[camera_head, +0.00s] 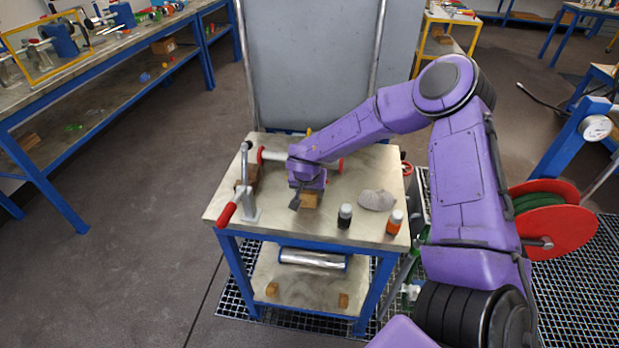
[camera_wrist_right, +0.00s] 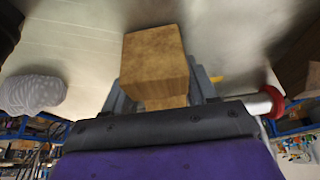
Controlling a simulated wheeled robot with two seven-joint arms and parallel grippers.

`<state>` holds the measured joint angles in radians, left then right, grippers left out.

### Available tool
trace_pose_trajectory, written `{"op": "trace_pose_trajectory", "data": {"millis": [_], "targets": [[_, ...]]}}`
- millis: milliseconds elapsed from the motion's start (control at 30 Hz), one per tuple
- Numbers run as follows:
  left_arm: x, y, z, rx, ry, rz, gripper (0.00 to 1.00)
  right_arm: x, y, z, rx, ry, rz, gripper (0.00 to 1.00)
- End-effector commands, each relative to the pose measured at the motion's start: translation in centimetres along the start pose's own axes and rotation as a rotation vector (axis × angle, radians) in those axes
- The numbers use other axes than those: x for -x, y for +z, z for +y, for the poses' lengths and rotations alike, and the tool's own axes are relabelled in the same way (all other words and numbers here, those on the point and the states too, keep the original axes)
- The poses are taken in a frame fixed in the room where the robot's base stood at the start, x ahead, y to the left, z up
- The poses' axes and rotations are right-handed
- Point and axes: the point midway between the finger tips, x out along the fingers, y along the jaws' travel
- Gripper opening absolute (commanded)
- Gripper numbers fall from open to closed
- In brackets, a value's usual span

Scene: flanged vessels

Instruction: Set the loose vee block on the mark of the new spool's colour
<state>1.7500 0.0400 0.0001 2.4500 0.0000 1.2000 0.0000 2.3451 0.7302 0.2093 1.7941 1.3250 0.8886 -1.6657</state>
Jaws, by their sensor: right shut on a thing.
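The loose vee block (camera_head: 311,200) is a brown wooden block at my right gripper (camera_head: 306,198), over the middle of the bench top. The right wrist view shows the block (camera_wrist_right: 156,58) large, between the fingers of my right gripper (camera_wrist_right: 165,95), which is shut on it. I cannot tell whether it touches the top. A white spool with red flanges (camera_head: 261,156) lies behind the gripper, partly hidden by my arm. Its red-flanged end also shows in the right wrist view (camera_wrist_right: 272,102). No coloured mark shows clearly. My left gripper is not in view.
A toggle clamp with a red handle (camera_head: 227,214) stands at the bench's left, by another brown block (camera_head: 252,173). A black bottle (camera_head: 345,216), an orange bottle (camera_head: 394,222) and a grey rag (camera_head: 376,200) stand to the right. The front middle of the bench top (camera_head: 290,228) is clear.

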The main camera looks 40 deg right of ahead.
Motion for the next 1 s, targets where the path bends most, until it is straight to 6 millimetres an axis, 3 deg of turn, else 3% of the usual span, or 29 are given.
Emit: {"op": "trace_pose_trajectory", "data": {"millis": [200,233,300,667,1000], "targets": [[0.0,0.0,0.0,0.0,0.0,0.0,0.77,-0.3,0.1,0.0,0.0,-0.001,0.001,0.23],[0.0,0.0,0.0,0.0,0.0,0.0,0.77,-0.3,0.1,0.0,0.0,-0.001,0.001,0.64],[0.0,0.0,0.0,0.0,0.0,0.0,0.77,-0.3,0.1,0.0,0.0,-0.001,0.001,0.86],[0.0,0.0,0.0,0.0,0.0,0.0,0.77,0.4,0.1,-0.1,0.0,-0.002,0.001,0.87],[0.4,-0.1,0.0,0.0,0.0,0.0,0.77,8.0,0.0,-0.1,0.0,-0.004,0.002,0.87]]}}
